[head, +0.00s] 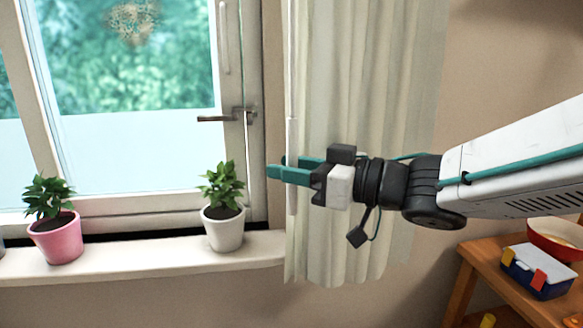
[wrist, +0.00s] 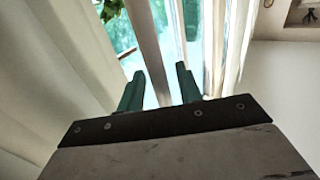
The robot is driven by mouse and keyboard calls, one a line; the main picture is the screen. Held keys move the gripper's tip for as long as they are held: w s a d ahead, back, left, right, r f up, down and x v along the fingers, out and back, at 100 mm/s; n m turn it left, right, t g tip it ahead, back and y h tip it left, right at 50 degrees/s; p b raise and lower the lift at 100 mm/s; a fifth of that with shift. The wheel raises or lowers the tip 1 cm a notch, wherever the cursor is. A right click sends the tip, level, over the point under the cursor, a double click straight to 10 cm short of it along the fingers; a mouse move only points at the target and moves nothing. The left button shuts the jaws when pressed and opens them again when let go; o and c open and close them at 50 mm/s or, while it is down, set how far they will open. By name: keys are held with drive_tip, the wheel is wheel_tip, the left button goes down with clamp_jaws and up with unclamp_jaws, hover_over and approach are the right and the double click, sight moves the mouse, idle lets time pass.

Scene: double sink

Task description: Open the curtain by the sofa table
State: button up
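The pale cream curtain (head: 385,75) hangs in folds at the right side of the window, with the panes to its left uncovered. A slim white vertical rod (head: 292,60) hangs along its left edge. My gripper (head: 277,166) reaches in from the right across the front of the curtain, with its teal fingertips at this left edge. In the wrist view the fingers (wrist: 160,86) are apart, and a pale upright bar (wrist: 148,40) shows in line with the gap. I cannot tell whether it lies between the fingers or beyond them. Pale cloth (wrist: 50,65) fills the left there.
A white-potted plant (head: 223,225) and a pink-potted plant (head: 55,238) stand on the windowsill (head: 140,258), left of my gripper. A window handle (head: 217,118) sticks out above. A wooden table (head: 478,250) at lower right holds a red bowl (head: 558,245) and a coloured box (head: 536,268).

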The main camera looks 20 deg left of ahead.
drive_tip(key=s+d, duration=0.1)
drive_tip(key=d, duration=0.6)
drive_tip(key=shift+s+d, duration=0.15)
drive_tip(key=shift+d, duration=0.2)
